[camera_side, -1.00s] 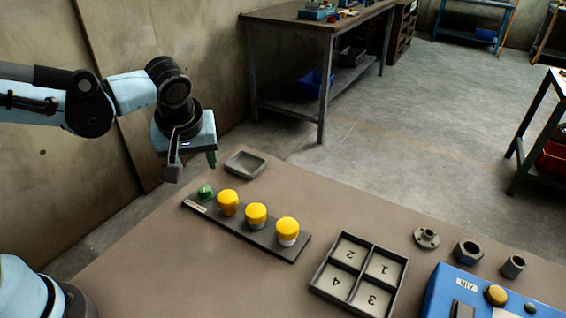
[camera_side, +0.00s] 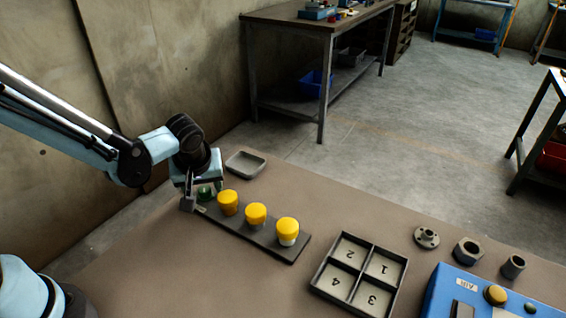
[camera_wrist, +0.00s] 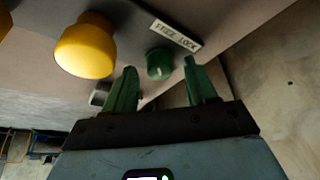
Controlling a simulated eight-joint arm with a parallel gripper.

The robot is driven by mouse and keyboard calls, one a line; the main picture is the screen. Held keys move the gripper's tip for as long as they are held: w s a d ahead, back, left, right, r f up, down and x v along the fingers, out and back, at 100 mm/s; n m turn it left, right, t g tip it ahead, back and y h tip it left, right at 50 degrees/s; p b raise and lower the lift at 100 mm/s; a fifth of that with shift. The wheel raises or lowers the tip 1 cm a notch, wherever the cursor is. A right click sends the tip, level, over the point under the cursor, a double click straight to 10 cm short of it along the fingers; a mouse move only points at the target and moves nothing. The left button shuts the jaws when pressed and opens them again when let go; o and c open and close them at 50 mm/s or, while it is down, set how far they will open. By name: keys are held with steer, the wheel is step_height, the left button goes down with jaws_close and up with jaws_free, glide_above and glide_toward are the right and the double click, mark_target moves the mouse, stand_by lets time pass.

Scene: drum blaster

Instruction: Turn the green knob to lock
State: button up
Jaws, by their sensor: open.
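The green knob (camera_side: 205,192) stands at the left end of a dark panel (camera_side: 265,238) on the table. In the wrist view the green knob (camera_wrist: 160,63) has a pale line on its top. A label plate (camera_wrist: 176,35) beside it reads "FREE LOCK". My gripper (camera_side: 197,196) is low at that end of the panel. In the wrist view my gripper (camera_wrist: 158,80) has its two green fingers apart, with the knob between or just beyond their tips. I see no clear contact. Part of the knob is hidden by a finger in the side view.
Yellow buttons (camera_side: 228,202) stand on the panel right beside the knob; the nearest yellow button (camera_wrist: 86,46) is large in the wrist view. A grey tray (camera_side: 246,164) lies behind. A numbered box (camera_side: 335,285) and a blue unit (camera_side: 440,300) are to the right.

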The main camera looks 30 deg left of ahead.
steer(key=shift+f, duration=0.25)
steer(key=shift+c, duration=0.3)
steer(key=c, duration=1)
